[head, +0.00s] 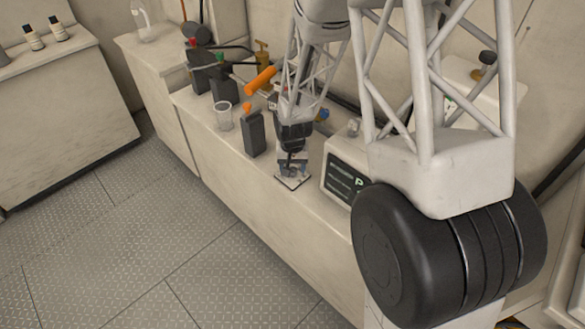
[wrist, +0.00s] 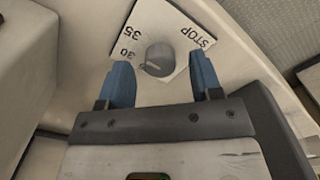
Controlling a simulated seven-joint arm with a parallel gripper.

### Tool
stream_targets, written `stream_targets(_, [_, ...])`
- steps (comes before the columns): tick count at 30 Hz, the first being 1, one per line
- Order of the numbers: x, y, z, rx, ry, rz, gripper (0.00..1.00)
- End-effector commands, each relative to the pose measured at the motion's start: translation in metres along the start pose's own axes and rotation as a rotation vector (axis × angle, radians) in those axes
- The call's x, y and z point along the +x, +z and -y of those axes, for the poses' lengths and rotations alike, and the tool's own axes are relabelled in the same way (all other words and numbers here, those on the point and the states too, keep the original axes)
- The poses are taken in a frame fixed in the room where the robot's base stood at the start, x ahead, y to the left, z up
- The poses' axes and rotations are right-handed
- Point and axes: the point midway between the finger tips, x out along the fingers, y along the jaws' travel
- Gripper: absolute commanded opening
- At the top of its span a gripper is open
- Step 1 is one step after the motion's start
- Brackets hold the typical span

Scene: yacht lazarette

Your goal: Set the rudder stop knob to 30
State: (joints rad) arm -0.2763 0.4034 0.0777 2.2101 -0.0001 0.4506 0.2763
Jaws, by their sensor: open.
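The rudder stop knob (wrist: 160,58) is a small grey round knob on a white square dial plate (wrist: 165,20). The plate is marked STOP, 35 and 30, with another mark by the knob's lower left too small to read. A pale line on the knob points to the lower left; its exact reading I cannot tell. In the head view the plate (head: 292,183) lies near the bench's front edge, under my gripper (head: 291,170). In the wrist view my gripper (wrist: 161,66) is open, its blue fingers on either side of the knob, with gaps showing.
On the bench (head: 235,165), a dark grey upright block (head: 252,134) and a clear cup (head: 223,116) stand left of my gripper. A white box with a dark display (head: 346,180) stands close on the right. Orange-handled and dark items are behind. The floor in front is clear.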

Motion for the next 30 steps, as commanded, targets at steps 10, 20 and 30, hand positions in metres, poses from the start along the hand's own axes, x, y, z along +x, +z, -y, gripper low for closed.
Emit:
stream_targets(10, [0.0096,0.0001,-0.0001,0.0,0.0,-0.001,0.59])
stream_targets(20, [0.0096,0.0001,0.0,0.0,0.0,-0.001,0.41])
stream_targets(30, [0.0096,0.0001,-0.0001,-0.003,0.0,0.0,0.1])
